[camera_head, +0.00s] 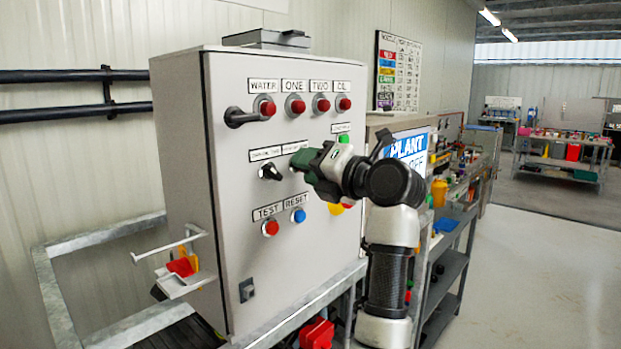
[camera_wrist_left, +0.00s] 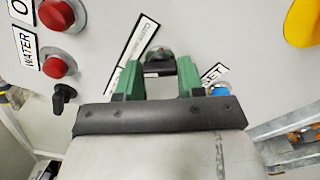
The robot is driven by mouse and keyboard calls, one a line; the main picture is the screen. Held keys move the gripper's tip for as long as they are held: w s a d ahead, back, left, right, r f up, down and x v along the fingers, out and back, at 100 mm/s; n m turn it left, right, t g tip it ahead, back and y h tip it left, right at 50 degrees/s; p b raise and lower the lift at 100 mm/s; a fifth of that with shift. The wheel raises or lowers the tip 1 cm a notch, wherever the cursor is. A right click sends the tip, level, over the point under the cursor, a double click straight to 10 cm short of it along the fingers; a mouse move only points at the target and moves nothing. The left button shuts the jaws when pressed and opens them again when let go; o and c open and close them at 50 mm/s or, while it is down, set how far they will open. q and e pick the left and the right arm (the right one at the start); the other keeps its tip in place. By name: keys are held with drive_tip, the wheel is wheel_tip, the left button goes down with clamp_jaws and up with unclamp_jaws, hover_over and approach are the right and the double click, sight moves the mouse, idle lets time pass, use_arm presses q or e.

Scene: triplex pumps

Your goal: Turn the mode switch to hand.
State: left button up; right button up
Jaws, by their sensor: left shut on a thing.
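The grey control cabinet (camera_head: 225,200) stands on the left of the head view. On its door is a row of two labelled black selector switches. The left selector (camera_head: 270,172) is free, with its pointer tilted. My left gripper (camera_head: 299,163) has green fingers and reaches the right-hand selector, which I take as the mode switch. In the wrist view the left gripper (camera_wrist_left: 158,82) is shut on the mode switch's dark knob (camera_wrist_left: 158,69), between the fingertips. My right gripper is not in view.
Red lamps (camera_head: 295,106) line the door's top, with a black handle (camera_head: 240,117) beside the WATER lamp. Below the switches are a red TEST button (camera_head: 270,228) and a blue RESET button (camera_head: 298,215). A side bracket (camera_head: 178,281) sticks out left. Floor (camera_head: 540,270) at right is clear.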

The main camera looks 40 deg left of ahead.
use_arm(q)
drive_tip(key=shift+f+n+b, duration=0.15)
drive_tip(key=shift+n+b, duration=0.15)
drive_tip(key=shift+n, duration=0.3)
drive_tip(key=o, duration=0.9)
drive_tip(key=shift+d, duration=0.1)
